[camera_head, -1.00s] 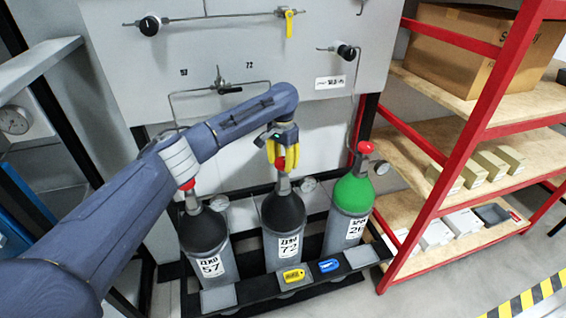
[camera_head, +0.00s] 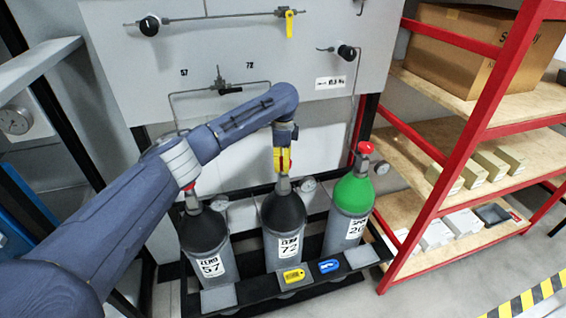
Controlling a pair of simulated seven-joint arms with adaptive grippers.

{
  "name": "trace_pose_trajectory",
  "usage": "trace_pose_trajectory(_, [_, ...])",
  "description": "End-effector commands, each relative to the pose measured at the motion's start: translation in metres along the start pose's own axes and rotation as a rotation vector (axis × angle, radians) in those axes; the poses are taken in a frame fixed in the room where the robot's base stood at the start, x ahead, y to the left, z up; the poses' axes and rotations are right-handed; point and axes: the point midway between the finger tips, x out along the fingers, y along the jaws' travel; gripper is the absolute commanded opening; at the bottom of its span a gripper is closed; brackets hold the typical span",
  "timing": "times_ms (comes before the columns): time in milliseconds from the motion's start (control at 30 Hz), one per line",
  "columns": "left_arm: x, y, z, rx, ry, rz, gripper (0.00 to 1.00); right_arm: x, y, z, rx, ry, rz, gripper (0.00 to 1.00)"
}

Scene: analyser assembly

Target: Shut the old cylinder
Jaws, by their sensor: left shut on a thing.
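Three gas cylinders stand upright in a rack. The left one (camera_head: 205,238) is black and grey with label 57. The middle one (camera_head: 284,222) is black and grey with label 72. The right one (camera_head: 352,192) has a green top. My left gripper (camera_head: 283,168) has yellow fingers, points down above the middle cylinder, and is shut on its red valve knob, which the fingers mostly hide. The left cylinder's red knob (camera_head: 188,185) shows beside my left arm. The right cylinder's red knob (camera_head: 365,148) is clear. My right gripper is not in view.
A wall panel with tubing, a yellow-handled valve (camera_head: 289,24) and black knobs (camera_head: 149,25) is behind the cylinders. A yellow tag (camera_head: 293,276) and a blue tag (camera_head: 329,266) lie on the rack front. A red shelf (camera_head: 450,160) with boxes stands right.

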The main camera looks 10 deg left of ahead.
Motion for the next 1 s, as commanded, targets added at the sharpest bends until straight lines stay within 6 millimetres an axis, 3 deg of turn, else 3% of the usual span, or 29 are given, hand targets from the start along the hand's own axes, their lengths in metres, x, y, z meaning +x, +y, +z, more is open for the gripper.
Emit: trace_pose_trajectory(1000, [0.0023, -0.0005, 0.0006, 0.960, -0.002, 0.004, 0.14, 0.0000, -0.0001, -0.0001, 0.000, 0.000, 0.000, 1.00])
